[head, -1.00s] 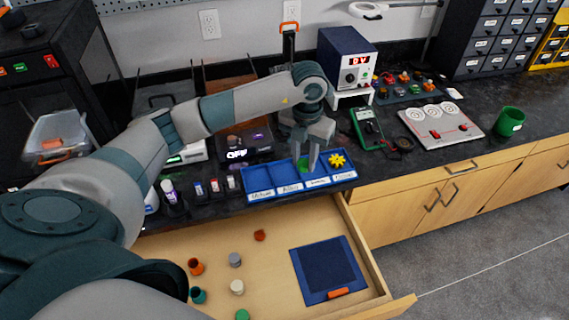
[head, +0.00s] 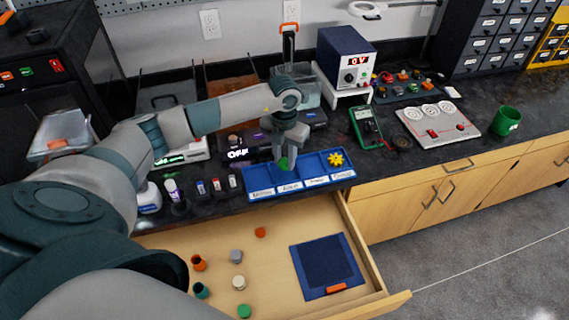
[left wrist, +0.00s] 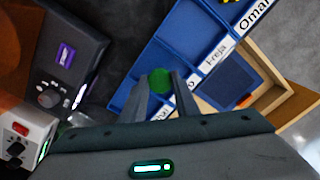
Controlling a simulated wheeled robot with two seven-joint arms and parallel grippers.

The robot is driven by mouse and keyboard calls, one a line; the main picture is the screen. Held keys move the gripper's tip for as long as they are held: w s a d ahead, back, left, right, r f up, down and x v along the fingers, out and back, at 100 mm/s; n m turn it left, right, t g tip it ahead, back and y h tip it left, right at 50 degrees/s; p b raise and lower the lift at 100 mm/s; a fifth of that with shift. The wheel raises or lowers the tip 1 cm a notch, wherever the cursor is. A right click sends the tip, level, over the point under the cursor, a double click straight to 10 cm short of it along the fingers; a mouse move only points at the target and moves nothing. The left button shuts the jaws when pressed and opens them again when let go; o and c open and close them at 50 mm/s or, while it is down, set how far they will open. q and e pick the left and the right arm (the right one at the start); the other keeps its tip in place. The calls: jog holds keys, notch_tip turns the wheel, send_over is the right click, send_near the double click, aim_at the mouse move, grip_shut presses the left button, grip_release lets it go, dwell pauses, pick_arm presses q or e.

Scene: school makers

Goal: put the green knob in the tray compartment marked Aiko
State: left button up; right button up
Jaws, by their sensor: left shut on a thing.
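The green knob (head: 283,163) is between the fingertips of my left gripper (head: 284,158), which is shut on it. It also shows in the left wrist view (left wrist: 160,80). The blue tray (head: 314,168) has a row of compartments with white name labels along its front. The knob is over the second compartment from the left, whose label seems to read Aiko (head: 290,187). I cannot tell how far above the floor it is. A yellow gear (head: 336,159) lies in the rightmost compartment, marked Omar (left wrist: 254,14). My right gripper is not in view.
An open drawer (head: 275,270) below holds several small caps, including a green one (head: 243,311), and a blue mat (head: 327,268). Small bottles stand left of the tray. A multimeter (head: 367,127) stands to its right, and a power supply (head: 347,58) behind.

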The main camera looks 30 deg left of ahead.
aim_at(284, 162)
pick_arm(q)
notch_tip(284, 162, down, 3)
jog(key=shift+r+p, duration=0.15)
jog(key=shift+p, duration=0.35)
jog(key=shift+f, duration=0.3)
jog(key=o, duration=1)
jog(key=shift+r, duration=0.1)
jog(key=shift+r, duration=0.15)
jog(key=shift+r+b, duration=0.3)
jog(key=shift+r, duration=0.2)
notch_tip(284, 162, up, 11)
jog(key=b, duration=0.2)
jog(key=shift+b, duration=0.35)
